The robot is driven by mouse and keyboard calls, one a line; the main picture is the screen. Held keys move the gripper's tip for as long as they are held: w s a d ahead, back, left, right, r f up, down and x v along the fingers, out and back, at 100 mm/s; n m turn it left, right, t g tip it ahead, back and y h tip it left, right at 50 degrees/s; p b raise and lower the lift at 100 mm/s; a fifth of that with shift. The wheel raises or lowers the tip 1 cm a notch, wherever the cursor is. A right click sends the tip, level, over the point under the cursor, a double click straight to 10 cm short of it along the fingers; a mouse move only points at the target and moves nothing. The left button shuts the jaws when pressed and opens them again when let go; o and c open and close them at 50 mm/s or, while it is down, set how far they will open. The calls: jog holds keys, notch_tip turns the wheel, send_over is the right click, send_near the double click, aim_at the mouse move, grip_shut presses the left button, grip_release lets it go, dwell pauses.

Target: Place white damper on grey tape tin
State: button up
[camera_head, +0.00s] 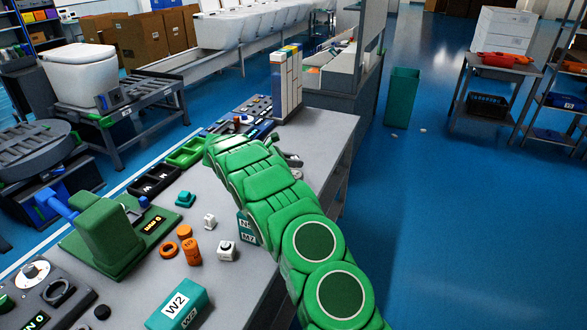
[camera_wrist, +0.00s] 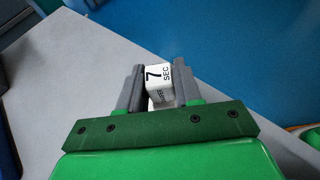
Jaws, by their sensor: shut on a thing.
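My gripper (camera_wrist: 159,72) is shut on a small white block marked "7 SEC" (camera_wrist: 157,82), which I take for the white damper. It sits between the two grey fingers, over or near the grey bench top. In the head view my green arm reaches across the bench, and grey parts that look like my gripper (camera_head: 291,160) show near the bench's right edge; the held block cannot be made out there. I cannot pick out a grey tape tin in either view; my arm hides part of the bench.
On the bench (camera_head: 232,292) stand a teal W2 box (camera_head: 178,306), a white cube (camera_head: 227,252), a small white piece (camera_head: 210,221), orange rolls (camera_head: 192,252), a green fixture (camera_head: 112,235) and green trays (camera_head: 187,152). A white-and-yellow upright block (camera_head: 286,85) stands at the far end.

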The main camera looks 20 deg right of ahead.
jog(key=shift+w+f, duration=0.15)
jog(key=shift+f, duration=1.5)
jog(key=shift+f, duration=0.15)
jog(key=o, duration=1)
jog(key=shift+r, duration=0.25)
jog(key=v, duration=1.2)
jog(key=shift+f, duration=0.1)
